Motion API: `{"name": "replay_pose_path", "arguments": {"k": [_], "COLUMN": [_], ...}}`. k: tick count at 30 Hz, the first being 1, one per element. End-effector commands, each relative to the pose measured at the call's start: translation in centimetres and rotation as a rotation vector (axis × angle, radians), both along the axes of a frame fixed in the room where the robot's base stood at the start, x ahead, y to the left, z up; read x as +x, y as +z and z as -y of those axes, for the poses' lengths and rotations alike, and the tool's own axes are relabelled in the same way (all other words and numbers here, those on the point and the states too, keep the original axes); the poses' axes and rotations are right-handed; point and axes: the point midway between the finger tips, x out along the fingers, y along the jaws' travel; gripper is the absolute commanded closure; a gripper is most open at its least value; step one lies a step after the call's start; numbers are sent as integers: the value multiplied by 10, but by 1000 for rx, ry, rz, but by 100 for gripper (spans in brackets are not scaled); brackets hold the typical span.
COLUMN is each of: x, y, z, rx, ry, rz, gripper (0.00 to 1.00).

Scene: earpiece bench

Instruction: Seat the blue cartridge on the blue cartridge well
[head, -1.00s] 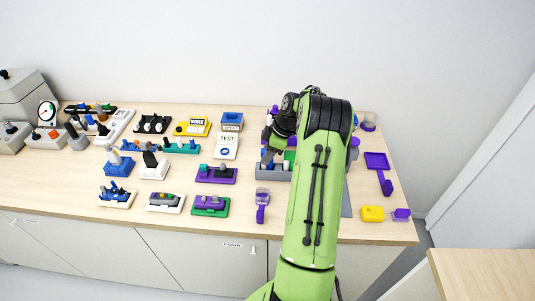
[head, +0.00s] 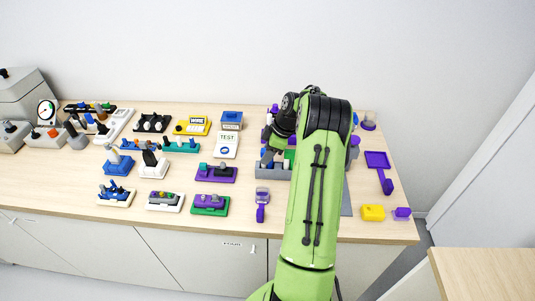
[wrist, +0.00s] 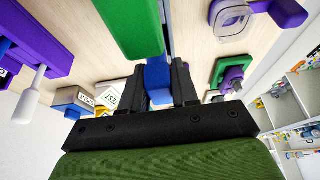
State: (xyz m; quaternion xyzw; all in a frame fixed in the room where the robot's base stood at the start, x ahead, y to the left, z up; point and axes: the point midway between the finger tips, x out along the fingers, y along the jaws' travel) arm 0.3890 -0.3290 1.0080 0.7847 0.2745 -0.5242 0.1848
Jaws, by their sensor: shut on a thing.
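My gripper (wrist: 158,88) is shut on a small blue block, the blue cartridge (wrist: 157,76), in the wrist view. The cartridge sits between the two black fingers. A long green block (wrist: 130,22) lies just beyond it; I cannot tell whether they touch. I cannot single out the blue cartridge well; part of that area is hidden behind the arm.
A blue box (head: 231,117) and a white TEST card (head: 226,146) lie left of the gripper. Purple and green fixtures (head: 210,205) stand nearer the front. A purple scoop (head: 263,205), a purple tray (head: 378,160) and a yellow block (head: 372,213) lie about. Bare wood separates them.

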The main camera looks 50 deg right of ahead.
Motion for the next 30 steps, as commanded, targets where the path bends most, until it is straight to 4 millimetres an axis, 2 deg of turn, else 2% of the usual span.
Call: {"name": "replay_pose_path", "arguments": {"k": [7, 8, 12, 14, 23, 26, 30], "x": [-1, -1, -1, -1, -1, -6, -18], "y": [-2, -2, -2, -2, 2, 17, 53], "z": [0, 0, 0, 0, 1, 5, 15], "rx": [3, 3, 3, 2, 1, 0, -3], "ry": [0, 0, 0, -1, -1, -1, -3], "rz": [-4, -4, -4, -3, -1, 0, 1], "gripper": [100, 69, 48, 41, 41, 41, 41]}}
